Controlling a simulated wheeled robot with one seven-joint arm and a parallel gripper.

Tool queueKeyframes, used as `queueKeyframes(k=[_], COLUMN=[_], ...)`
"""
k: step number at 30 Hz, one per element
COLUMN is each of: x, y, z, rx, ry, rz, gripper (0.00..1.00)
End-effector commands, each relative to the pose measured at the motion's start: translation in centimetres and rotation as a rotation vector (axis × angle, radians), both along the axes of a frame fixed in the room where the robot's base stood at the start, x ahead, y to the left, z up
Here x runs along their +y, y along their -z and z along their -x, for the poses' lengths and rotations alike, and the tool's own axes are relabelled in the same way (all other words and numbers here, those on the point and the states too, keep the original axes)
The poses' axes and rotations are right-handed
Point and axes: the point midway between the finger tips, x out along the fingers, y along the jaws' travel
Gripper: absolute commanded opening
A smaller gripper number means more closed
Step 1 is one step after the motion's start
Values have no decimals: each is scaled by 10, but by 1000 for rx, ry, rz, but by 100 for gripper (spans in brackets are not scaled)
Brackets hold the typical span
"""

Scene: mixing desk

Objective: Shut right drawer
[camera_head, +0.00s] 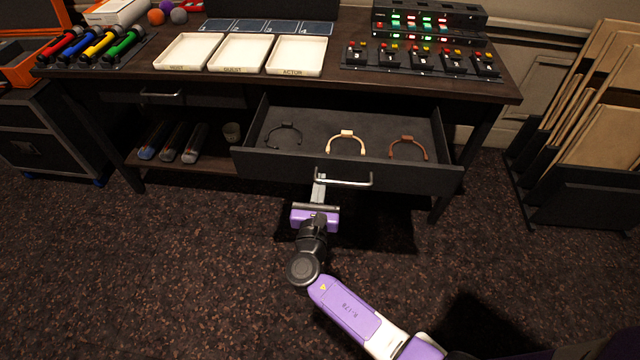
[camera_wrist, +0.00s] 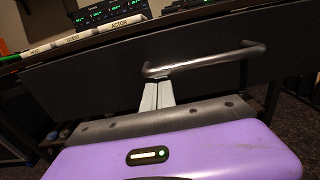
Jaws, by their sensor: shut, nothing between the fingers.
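The right drawer (camera_head: 280,165) of the dark desk is pulled out, and three headset-like bands lie inside: black (camera_head: 284,131), tan (camera_head: 346,144) and brown (camera_head: 408,147). A metal bar handle (camera_head: 350,182) runs across its front, and it also shows in the wrist view (camera_wrist: 205,59). My gripper (camera_head: 319,178) is shut and empty at the left end of the handle, in front of the drawer face. In the wrist view the fingertips (camera_wrist: 157,84) reach up beside the handle's left post. I cannot tell whether they touch the drawer front.
The left drawer (camera_head: 185,95) looks shut. Trays (camera_head: 240,69) and a button panel (camera_head: 420,60) stand on the desktop. Several tubes lie on the lower shelf (camera_head: 205,168). A rack of boards (camera_head: 585,185) stands at the right. The carpet in front is clear.

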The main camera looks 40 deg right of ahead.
Motion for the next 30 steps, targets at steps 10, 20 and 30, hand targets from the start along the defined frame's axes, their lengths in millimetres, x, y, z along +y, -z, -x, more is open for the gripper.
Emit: queueKeyframes(k=[10, 20, 30], x=[-43, -116, -187], y=[1, 3, 5], z=[-33, -88, -144], rx=[-5, -6, -4], ry=[4, 6, 4], rz=[1, 1, 1], gripper=[0, 0, 0])
